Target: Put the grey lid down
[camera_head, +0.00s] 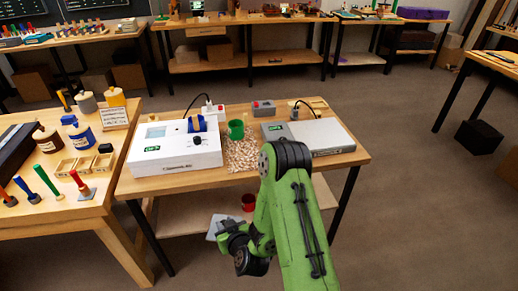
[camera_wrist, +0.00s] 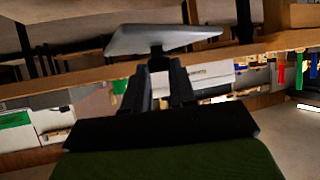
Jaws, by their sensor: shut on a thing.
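The grey lid (camera_wrist: 165,38) is a flat pale-grey plate with a dark knob, seen in the wrist view beyond my fingertips. My gripper (camera_wrist: 160,75) is shut on the knob of the lid. In the head view the lid (camera_head: 216,226) shows as a small pale plate beside my gripper, low in front of the middle table. My arm hides part of the gripper there, so the fingertips are hard to make out. I cannot tell that the lid touches any surface.
The middle table (camera_head: 345,160) holds a white machine (camera_head: 177,147), a grey flat device (camera_head: 307,137), a green cup (camera_head: 236,129) and a pale pebbly patch (camera_head: 241,153). A red cup (camera_head: 248,202) stands on its lower shelf. The left table (camera_head: 100,196) carries jars and tools.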

